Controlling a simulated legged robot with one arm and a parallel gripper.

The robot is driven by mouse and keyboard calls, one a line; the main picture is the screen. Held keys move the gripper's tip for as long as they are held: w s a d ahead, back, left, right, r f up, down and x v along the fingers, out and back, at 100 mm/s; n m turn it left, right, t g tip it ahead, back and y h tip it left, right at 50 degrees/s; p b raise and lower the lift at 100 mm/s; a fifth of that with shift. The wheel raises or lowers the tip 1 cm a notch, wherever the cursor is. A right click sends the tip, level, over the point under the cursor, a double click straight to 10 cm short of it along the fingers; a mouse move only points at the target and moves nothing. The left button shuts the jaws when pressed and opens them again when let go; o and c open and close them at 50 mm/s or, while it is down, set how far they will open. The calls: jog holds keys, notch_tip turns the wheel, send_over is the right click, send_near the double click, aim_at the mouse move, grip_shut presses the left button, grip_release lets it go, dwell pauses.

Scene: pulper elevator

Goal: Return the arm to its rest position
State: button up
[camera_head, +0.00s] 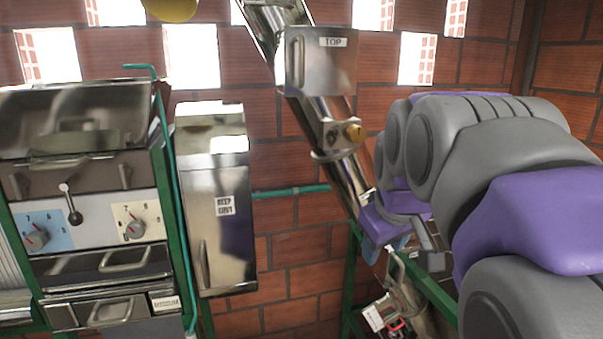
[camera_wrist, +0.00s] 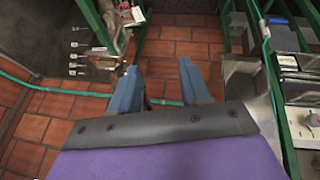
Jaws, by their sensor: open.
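My gripper (camera_wrist: 160,66) shows in the wrist view with its two blue fingers apart and nothing between them. Brick-red floor tiles lie beyond the fingers. In the head view my grey and purple arm reaches in from the right, bent. There my gripper (camera_head: 398,248) is at the arm's far end, small and partly hidden, in front of the lower part of the slanted metal elevator tube (camera_head: 345,175). I cannot tell whether it touches anything there.
A metal machine with dials (camera_head: 85,225) stands at the left, beside a tall metal box (camera_head: 215,220). A green frame (camera_head: 435,295) is close below my gripper. In the wrist view, green posts (camera_wrist: 101,25) and metal equipment (camera_wrist: 300,125) flank open floor (camera_wrist: 180,35).

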jog(key=s+f+m+g+b, duration=0.4)
jog(key=s+f+g, duration=0.3)
jog(key=s+f, duration=2.2)
jog(key=shift+d+f+m+b, duration=0.15)
jog(key=shift+f+m+b, duration=0.25)
jog(key=shift+f, duration=0.15)
